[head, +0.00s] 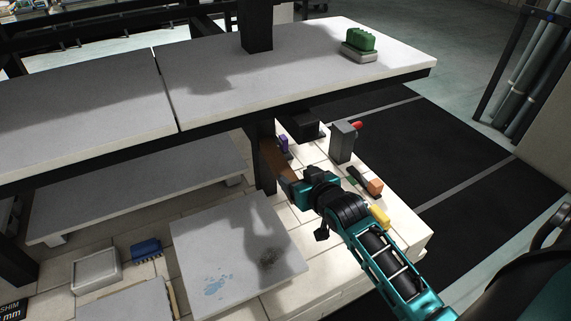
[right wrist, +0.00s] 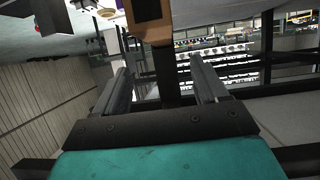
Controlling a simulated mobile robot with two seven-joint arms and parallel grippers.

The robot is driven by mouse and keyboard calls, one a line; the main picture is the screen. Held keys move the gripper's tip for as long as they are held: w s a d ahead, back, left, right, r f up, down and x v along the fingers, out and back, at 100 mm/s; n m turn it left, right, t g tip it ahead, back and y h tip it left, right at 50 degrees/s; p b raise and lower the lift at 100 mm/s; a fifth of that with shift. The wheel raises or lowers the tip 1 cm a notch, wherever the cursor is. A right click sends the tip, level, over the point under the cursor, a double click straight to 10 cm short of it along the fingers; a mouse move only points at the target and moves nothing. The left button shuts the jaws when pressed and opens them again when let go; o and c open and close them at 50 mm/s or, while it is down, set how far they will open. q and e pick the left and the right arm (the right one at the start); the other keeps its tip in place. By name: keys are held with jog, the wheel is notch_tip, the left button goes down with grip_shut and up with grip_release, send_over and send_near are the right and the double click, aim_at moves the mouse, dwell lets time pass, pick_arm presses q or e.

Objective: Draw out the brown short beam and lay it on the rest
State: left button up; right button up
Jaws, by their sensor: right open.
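The brown short beam (head: 274,160) lies low under the upper shelf, beside a black post, its near end close to my right gripper. In the right wrist view its end (right wrist: 152,28) shows at the top as a brown block with a dark face. My right gripper (head: 290,184) is open and empty; in the right wrist view its two fingers (right wrist: 160,72) stand apart with the beam's end beyond them, between their lines. Whether they touch the beam I cannot tell. I cannot tell which thing is the rest. My left gripper is out of view.
The pale upper shelf (head: 300,75) overhangs the beam, with a black post (head: 263,155) beside it. A grey block (head: 342,142) with a red knob, an orange block (head: 375,187) and a yellow piece (head: 380,215) stand right. A stained grey slab (head: 235,240) lies left.

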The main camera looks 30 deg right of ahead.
aim_at(280, 163)
jog(key=shift+x, duration=4.45)
jog(key=shift+b+x, duration=0.6)
jog(key=shift+x, duration=0.6)
jog(key=shift+c, duration=0.4)
grip_shut()
jog(key=shift+w+r, duration=0.1)
jog(key=shift+r, duration=0.2)
jog(key=shift+r+p, duration=0.1)
jog(key=shift+p, duration=0.2)
